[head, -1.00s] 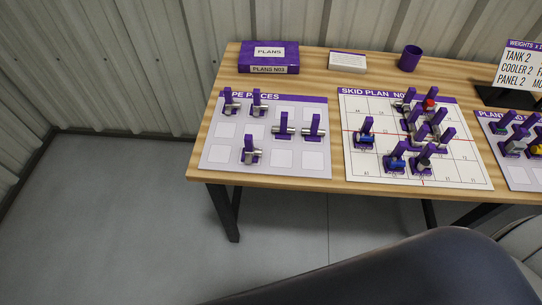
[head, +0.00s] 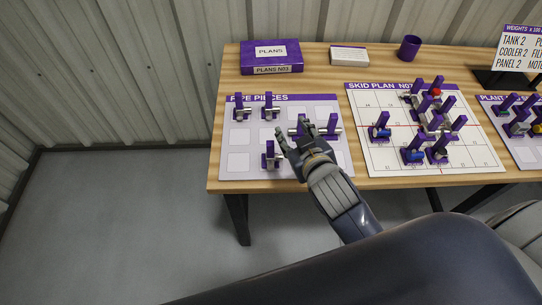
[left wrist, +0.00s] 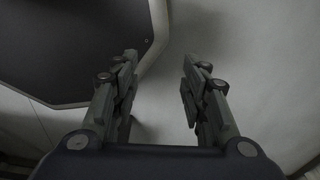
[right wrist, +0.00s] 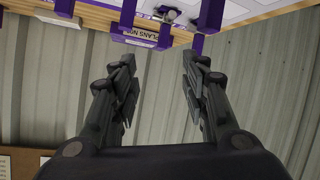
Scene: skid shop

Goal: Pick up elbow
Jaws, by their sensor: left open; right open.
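The pipe pieces mat (head: 240,165) holds several grey pipe pieces with upright purple handles. Two pieces (head: 242,107) (head: 270,107) stand in the back row, two (head: 298,126) (head: 331,127) in the middle, and one (head: 269,156) at the front. Which one is the elbow I cannot tell for certain. My right gripper (head: 293,134) is open and empty over the mat, beside the front piece, partly hiding the middle ones. The right wrist view shows its open fingers (right wrist: 160,62) with purple handles (right wrist: 210,15) beyond. My left gripper (left wrist: 158,62) is open and empty above the floor.
The skid plan board (head: 385,160), with several pieces on it, lies right of the mat. A purple plans box (head: 270,58), a white card block (head: 349,56) and a purple cup (head: 409,47) stand behind. The corrugated wall (head: 100,70) closes the back.

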